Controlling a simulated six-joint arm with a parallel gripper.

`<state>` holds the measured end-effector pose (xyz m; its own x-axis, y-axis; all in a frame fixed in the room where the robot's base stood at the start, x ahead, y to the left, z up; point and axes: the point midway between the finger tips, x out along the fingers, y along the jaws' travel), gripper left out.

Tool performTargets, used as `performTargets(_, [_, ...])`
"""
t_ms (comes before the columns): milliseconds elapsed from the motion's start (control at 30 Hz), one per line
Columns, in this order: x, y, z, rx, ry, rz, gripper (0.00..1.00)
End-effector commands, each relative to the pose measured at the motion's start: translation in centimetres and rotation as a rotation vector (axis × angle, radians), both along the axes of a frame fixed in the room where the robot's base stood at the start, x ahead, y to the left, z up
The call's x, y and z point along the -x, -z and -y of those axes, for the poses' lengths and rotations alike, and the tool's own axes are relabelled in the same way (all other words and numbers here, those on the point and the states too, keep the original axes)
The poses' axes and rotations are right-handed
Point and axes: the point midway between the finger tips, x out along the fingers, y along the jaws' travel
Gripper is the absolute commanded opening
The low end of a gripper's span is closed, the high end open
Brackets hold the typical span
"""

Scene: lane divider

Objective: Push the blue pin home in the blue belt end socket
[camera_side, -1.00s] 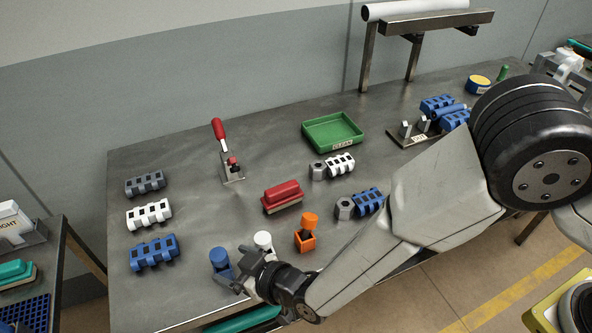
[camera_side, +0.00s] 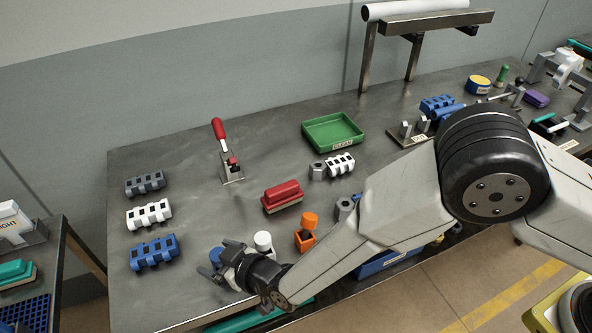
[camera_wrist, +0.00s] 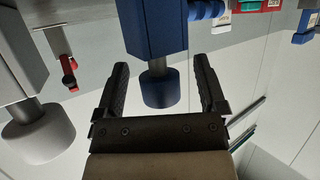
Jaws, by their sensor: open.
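The blue pin shows in the wrist view as a round blue head (camera_wrist: 160,92) on a short grey shank that enters the blue socket block (camera_wrist: 153,28). A length of shank shows between head and block. My gripper (camera_wrist: 161,66) is open, with one finger on each side of the pin and visible gaps to both. In the side view my gripper (camera_side: 209,266) is at the front left of the bench, partly hiding the blue pin head (camera_side: 216,254). The socket is hidden there.
A white-headed pin (camera_side: 263,240) stands just right of my gripper, also in the wrist view (camera_wrist: 40,132). An orange pin (camera_side: 310,219) is farther right. A red-handled block (camera_side: 282,196) and a blue belt piece (camera_side: 154,252) lie nearby. The bench's front edge is close.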

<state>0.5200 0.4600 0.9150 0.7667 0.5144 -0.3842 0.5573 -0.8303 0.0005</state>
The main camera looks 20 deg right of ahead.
Motion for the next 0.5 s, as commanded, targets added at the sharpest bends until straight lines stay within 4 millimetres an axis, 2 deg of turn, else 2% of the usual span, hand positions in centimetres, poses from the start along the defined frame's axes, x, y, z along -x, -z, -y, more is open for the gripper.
performTargets(333, [0.03,0.01,0.02,0.0,0.0,0.0,0.9])
performTargets(367, [0.03,0.01,0.02,0.0,0.0,0.0,0.87])
performTargets(500, [0.03,0.01,0.02,0.0,0.0,0.0,0.43])
